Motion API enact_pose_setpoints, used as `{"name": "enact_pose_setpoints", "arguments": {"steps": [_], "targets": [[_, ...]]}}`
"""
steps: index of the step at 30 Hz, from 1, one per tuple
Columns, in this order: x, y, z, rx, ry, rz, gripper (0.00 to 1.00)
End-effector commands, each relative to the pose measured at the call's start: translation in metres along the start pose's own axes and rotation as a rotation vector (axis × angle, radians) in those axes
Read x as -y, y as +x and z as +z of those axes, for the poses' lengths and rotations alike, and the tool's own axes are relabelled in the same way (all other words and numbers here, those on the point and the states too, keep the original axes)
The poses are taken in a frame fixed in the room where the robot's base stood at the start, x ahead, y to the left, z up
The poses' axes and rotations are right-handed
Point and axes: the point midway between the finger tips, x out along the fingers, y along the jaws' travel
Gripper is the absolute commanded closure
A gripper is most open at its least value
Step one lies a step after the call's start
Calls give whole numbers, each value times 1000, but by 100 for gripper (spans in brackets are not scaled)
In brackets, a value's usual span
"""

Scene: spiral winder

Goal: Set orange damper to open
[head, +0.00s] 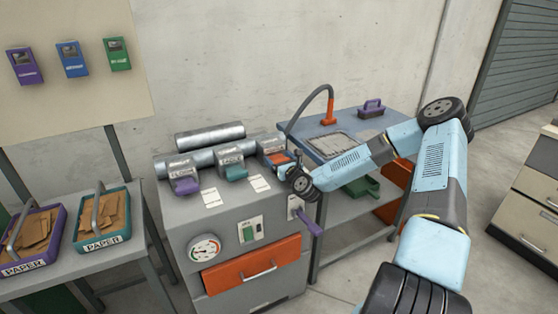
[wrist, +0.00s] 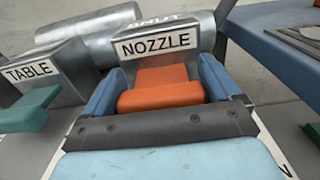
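The orange damper handle (wrist: 160,94) sits under a grey housing labelled NOZZLE (wrist: 155,45) in the wrist view. In the head view the orange part (head: 279,159) shows at the right end of the row of dampers on the grey machine, partly hidden by my gripper. My gripper (wrist: 160,88) has its blue fingers on either side of the orange handle, very close to its sides. Whether they press on it cannot be told. The handle projects toward my palm, and its lower part is hidden behind the gripper body.
A teal damper labelled TABLE (wrist: 25,108) is left of the orange one, and a purple damper (head: 185,185) is farther left. A purple lever (head: 309,222) projects from the machine's right front. A blue-topped bench (head: 345,125) with an orange-ended hose stands to the right.

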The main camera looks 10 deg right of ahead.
Motion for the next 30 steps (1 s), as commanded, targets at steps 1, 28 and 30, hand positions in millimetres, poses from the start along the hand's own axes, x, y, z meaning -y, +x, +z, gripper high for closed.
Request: {"name": "enact_pose_setpoints", "arguments": {"steps": [1, 28, 30], "targets": [[0, 0, 0, 0, 0, 0, 15], [0, -39, -2, -3, 5, 0, 65], [-1, -48, -2, -4, 4, 1, 65]]}}
